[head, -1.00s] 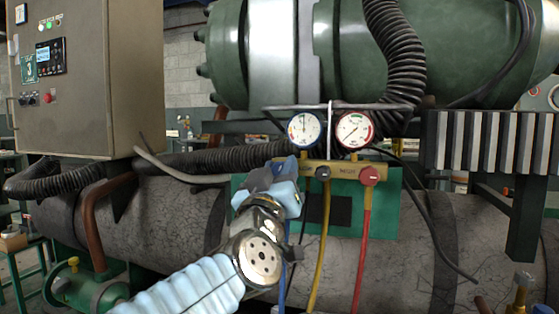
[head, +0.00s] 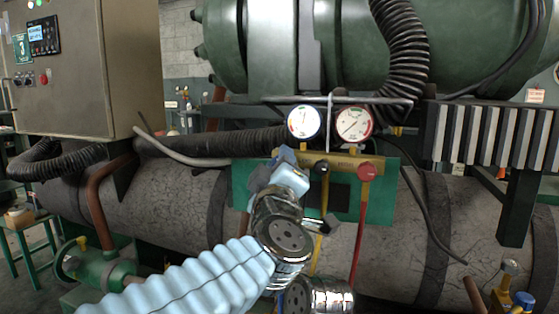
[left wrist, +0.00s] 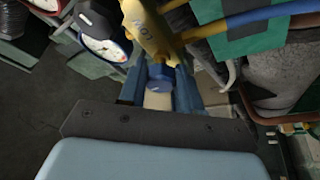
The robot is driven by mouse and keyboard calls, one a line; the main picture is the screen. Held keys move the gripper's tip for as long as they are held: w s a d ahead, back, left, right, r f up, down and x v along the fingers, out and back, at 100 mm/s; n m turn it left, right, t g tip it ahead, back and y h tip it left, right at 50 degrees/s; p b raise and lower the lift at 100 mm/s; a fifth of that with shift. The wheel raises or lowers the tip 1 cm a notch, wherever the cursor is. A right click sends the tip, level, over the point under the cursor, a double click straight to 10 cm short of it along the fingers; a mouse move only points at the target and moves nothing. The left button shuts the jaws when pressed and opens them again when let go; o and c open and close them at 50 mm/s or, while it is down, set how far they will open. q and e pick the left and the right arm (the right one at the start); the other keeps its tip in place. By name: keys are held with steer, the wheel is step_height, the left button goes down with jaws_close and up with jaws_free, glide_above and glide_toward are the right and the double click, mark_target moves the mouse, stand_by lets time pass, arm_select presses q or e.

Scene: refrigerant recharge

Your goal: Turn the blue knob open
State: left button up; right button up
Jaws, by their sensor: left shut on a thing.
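The blue knob (left wrist: 158,80) sits at the end of the yellow manifold (left wrist: 143,28) in the left wrist view, between the two fingers of my left gripper (left wrist: 158,92). My left gripper is shut on it. In the head view, my left gripper (head: 277,165) is at the left end of the brass-yellow manifold (head: 340,164) and largely hides the knob. My right gripper cannot be made out.
Two round gauges, a left one (head: 304,121) and a right one (head: 354,124), stand above the manifold. A black knob (head: 321,167) and a red knob (head: 367,172) are to the right. Yellow and red (head: 360,225) hoses hang below. A green plate (head: 390,185) is behind.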

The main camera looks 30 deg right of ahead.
stand_by(0.4)
arm_select(q)
steer(key=o, duration=1)
steer(key=shift+o, duration=0.2)
steer(key=b+v, duration=0.3)
steer(key=v, duration=1)
steer(key=shift+s+a+f, duration=0.15)
steer(key=shift+s, duration=0.2)
